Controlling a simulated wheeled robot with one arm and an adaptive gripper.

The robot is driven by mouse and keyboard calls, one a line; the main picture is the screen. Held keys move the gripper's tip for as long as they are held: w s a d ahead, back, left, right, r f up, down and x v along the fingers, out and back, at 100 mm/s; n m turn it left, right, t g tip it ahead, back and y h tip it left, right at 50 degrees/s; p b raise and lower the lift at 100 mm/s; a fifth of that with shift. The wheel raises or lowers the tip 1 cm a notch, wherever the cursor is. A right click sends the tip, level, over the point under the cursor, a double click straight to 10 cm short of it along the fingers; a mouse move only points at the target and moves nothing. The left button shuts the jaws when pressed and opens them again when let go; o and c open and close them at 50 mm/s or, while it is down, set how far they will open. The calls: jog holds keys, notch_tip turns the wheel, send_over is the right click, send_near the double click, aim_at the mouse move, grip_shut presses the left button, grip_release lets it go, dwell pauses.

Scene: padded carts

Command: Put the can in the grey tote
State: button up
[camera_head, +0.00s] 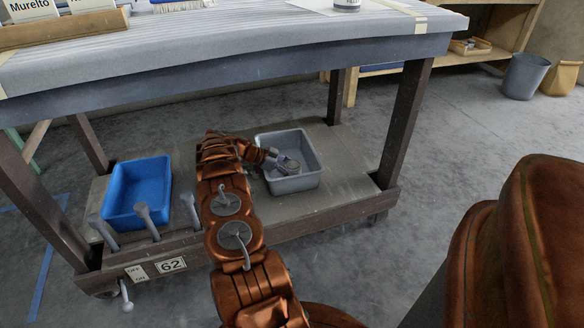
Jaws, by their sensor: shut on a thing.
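The grey tote (315,155) sits on the right part of the cart's lower shelf. My arm reaches in under the padded top, and my gripper (276,156) is at the tote's left side, over or inside its opening. My gripper is shut on a small grey can (290,166), whose round end shows within the tote's outline. I cannot tell whether the can touches the tote's floor. The fingers are small in view and partly hidden by my arm.
A blue tote (138,190) stands on the left of the lower shelf (265,217). Upright grey levers (144,216) line the shelf's front left. The padded cart top (230,45) and its legs (406,120) surround the space. Another can (346,5) stands on top.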

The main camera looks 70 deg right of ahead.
jog(key=o, duration=1)
jog(key=shift+a+f, duration=0.15)
jog(key=shift+f, duration=0.3)
jog(key=shift+c, duration=0.2)
jog(key=o, duration=0.4)
jog(key=shift+f, duration=0.2)
jog(key=shift+s+a, duration=0.1)
jog(key=shift+r+b, duration=0.4)
jog(key=shift+r, duration=0.1)
jog(key=p+v, duration=0.4)
jog(key=v, duration=0.8)
jog(key=shift+r+p, duration=0.3)
jog(key=shift+r, duration=0.1)
jog(key=shift+d, duration=0.25)
